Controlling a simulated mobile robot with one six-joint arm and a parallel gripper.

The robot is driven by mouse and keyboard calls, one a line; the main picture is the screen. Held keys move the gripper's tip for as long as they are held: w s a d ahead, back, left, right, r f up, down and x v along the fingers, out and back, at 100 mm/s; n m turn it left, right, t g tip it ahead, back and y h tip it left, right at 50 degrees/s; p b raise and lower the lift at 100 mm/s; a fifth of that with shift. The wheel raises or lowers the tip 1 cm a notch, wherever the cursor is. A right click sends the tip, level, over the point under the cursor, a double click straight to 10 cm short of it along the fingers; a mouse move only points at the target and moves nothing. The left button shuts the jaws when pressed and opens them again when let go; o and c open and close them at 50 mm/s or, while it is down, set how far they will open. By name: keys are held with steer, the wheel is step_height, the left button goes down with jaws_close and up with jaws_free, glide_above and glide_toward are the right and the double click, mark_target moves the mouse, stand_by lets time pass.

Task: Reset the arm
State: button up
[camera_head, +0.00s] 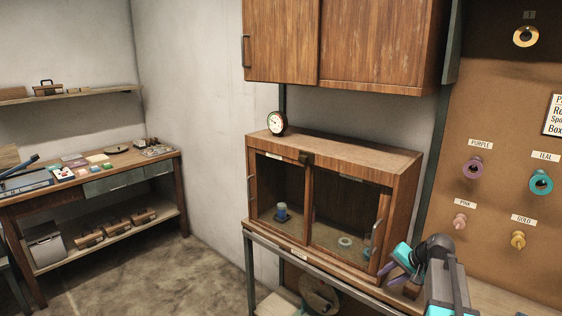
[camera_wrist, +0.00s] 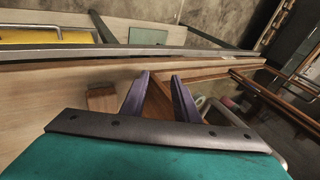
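My gripper (camera_head: 386,272), with purple fingers, is at the lower right in the head view, beside the right front corner of the glass-fronted wooden cabinet (camera_head: 403,180). In the wrist view my gripper (camera_wrist: 162,76) has its two fingers apart, with nothing held between them. A wooden strip shows behind the gap. My arm reaches in from the lower right edge of the head view.
A small wooden block (camera_wrist: 102,99) lies left of the fingers in the wrist view. A pegboard (camera_head: 500,200) with hanging tape rolls stands right; a workbench (camera_head: 100,185) stands left.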

steer(key=s+a+f+n+g+h, duration=0.2)
steer(key=s+a+f+n+g, duration=0.15)
steer(key=s+a+f, duration=0.65)
steer(key=s+a+f+n+g+h, duration=0.15)
steer(key=s+a+f+n, duration=0.25)
steer(key=s+a+f, duration=0.7)
steer(key=s+d+f+g, duration=0.1)
steer(key=s+f+g, duration=0.5)
steer(key=s+f, duration=1.4)
steer(key=s, duration=0.4)
steer(key=shift+d+n, duration=0.35)
